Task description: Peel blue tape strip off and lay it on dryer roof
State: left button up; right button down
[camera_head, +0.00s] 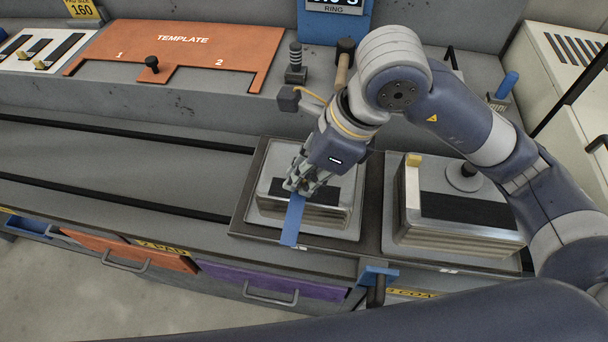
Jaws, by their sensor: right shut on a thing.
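A blue tape strip (293,220) hangs over the near side of a metal block stack (327,215) in the left tray. Its lower end reaches the tray's front rim. My right gripper (296,187) is shut on the upper end of the strip, above the stack's dark top. The fingers hide that end, and I cannot tell whether the strip still touches the stack. My left gripper is not in view. I cannot tell which thing is the dryer.
A second metal stack (458,236) with a dark top and a round knob stands to the right. An orange template plate (210,38) lies at the back left. A cream vented box (572,85) stands at the right. Orange (130,246) and purple (270,281) drawers line the front.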

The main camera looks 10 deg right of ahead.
jog(key=shift+r+p, duration=0.75)
jog(key=shift+r, duration=1.05)
jog(key=shift+f, duration=0.1)
